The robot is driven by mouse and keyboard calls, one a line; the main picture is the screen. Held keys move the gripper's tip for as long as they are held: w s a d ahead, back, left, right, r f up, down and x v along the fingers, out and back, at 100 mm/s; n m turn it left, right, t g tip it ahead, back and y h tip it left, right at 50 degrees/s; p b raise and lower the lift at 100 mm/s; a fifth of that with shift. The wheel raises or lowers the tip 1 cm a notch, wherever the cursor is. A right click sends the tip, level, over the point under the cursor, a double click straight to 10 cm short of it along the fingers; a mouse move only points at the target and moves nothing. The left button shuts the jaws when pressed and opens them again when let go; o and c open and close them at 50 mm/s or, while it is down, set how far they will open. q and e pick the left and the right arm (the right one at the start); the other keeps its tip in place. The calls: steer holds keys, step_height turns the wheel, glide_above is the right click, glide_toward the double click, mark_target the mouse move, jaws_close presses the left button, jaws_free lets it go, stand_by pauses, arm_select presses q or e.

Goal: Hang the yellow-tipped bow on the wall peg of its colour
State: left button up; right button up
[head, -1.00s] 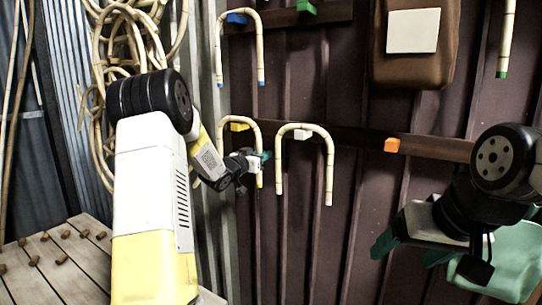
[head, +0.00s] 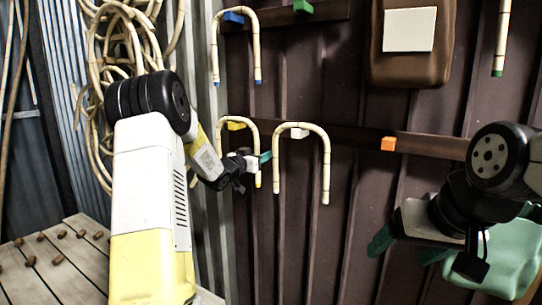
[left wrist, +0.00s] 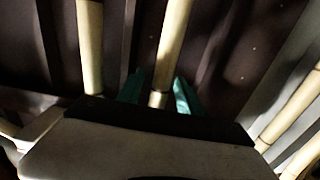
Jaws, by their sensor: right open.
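The yellow-tipped bow (head: 257,138) hangs upright, its arch over the yellow peg (head: 236,125) on the wall. Its yellow tip shows just below my left gripper (head: 263,158); its other leg is mostly hidden behind my left arm. My left gripper is at the lower part of the right leg. In the left wrist view a pale cane (left wrist: 172,45) stands between the two teal fingers (left wrist: 157,92), with a gap on both sides, so the gripper looks open. My right gripper (head: 405,248) is open and empty at the lower right, away from the wall pegs.
A bow (head: 325,160) hangs on the white peg (head: 299,132), close right of my left gripper. A blue-tipped bow (head: 257,50) hangs above on the blue peg (head: 233,18). The orange peg (head: 388,143) and green peg (head: 303,7) are bare. Coiled rattan (head: 100,60) hangs left.

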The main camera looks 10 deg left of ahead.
arm_select(q)
steer(key=v, duration=0.7)
steer(key=shift+s, duration=0.35)
steer(key=shift+s+a, duration=0.1)
steer(key=shift+a, duration=0.05)
steer(key=v, duration=0.8)
steer(key=shift+s, duration=0.4)
steer(key=shift+a, duration=0.15)
